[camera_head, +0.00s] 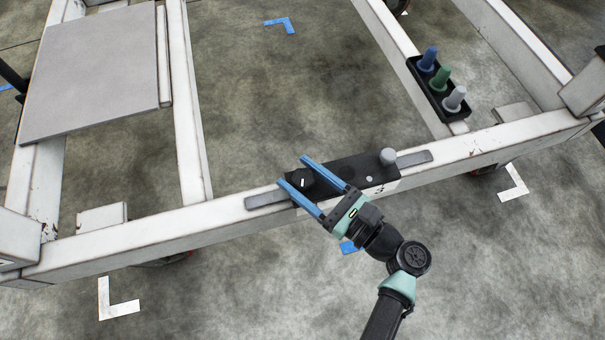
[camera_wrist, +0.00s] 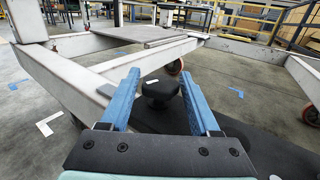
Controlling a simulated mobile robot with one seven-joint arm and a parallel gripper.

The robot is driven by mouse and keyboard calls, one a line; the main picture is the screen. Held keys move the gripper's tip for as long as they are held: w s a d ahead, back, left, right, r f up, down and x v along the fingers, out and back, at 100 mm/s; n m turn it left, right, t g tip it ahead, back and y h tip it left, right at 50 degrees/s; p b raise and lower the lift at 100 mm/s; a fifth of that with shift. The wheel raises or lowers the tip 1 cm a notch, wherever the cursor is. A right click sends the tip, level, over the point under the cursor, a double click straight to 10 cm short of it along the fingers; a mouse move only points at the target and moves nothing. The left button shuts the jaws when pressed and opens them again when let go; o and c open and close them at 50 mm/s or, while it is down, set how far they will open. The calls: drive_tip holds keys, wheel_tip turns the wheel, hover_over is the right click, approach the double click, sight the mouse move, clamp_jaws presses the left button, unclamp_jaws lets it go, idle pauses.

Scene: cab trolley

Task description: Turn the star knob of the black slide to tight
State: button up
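The black slide (camera_head: 362,166) sits on the grey rail (camera_head: 415,158) on top of the white front beam. Its black star knob (camera_head: 303,177) is at the slide's left end and has a short white mark on top. It also shows in the wrist view (camera_wrist: 160,90). My gripper (camera_head: 293,171) has its two blue fingers apart, with the knob between them. In the wrist view, I see gaps between the knob and both fingers (camera_wrist: 160,75). I cannot tell how deep the fingertips reach beside the knob. The gripper hides part of the slide.
A grey round peg (camera_head: 388,156) stands at the slide's right end. A black holder (camera_head: 426,96) with blue, green and grey cones is on a beam at the upper right. A grey panel (camera_head: 95,70) lies across the frame at the upper left. Floor shows between the beams.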

clamp_jaws()
